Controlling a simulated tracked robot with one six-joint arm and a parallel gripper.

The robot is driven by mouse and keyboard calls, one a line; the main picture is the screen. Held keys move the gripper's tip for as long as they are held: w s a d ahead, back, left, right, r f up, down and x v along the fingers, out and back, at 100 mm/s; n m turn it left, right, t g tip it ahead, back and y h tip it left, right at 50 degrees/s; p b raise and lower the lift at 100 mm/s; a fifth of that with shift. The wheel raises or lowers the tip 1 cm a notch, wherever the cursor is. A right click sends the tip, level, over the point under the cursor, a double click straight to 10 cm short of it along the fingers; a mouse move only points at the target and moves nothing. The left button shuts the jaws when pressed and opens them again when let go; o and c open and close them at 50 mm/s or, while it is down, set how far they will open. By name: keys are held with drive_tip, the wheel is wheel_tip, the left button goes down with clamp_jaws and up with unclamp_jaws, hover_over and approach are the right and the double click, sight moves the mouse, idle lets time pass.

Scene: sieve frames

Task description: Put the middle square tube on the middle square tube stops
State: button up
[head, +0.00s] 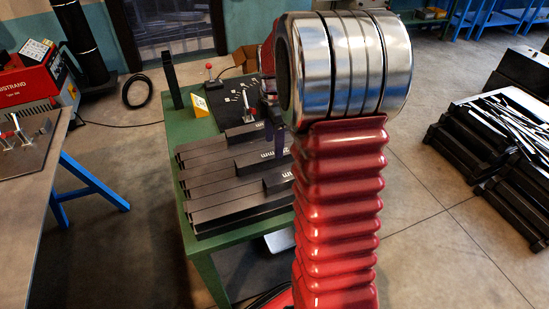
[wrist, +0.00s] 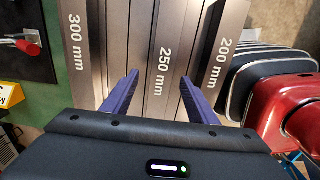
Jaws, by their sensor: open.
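Dark square tubes lie side by side on a green table. The middle square tube, marked 250 mm (wrist: 163,75), lies between the 300 mm tube (wrist: 75,50) and the 200 mm tube (wrist: 222,50). In the head view the middle tube (head: 248,162) is partly hidden at its right end by my arm. My gripper (wrist: 159,77) is open, its two blue fingers apart on either side of the middle tube's width; contact cannot be told. In the head view the gripper (head: 276,142) is mostly hidden behind my arm. I cannot clearly identify the middle square tube stops.
A steel worktable (head: 32,150) with red-handled clamps stands at the left. A red welding machine (head: 25,80) is behind it. A dark plate with small parts (head: 238,98) and a yellow sign (head: 200,105) are at the green table's back. Black stacks (head: 480,140) stand right; floor between is clear.

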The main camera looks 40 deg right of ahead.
drive_tip(key=shift+s+d+f, duration=0.1)
drive_tip(key=shift+s+f, duration=0.05)
drive_tip(key=shift+f, duration=2.4)
drive_tip(key=shift+c, duration=0.4)
clamp_jaws()
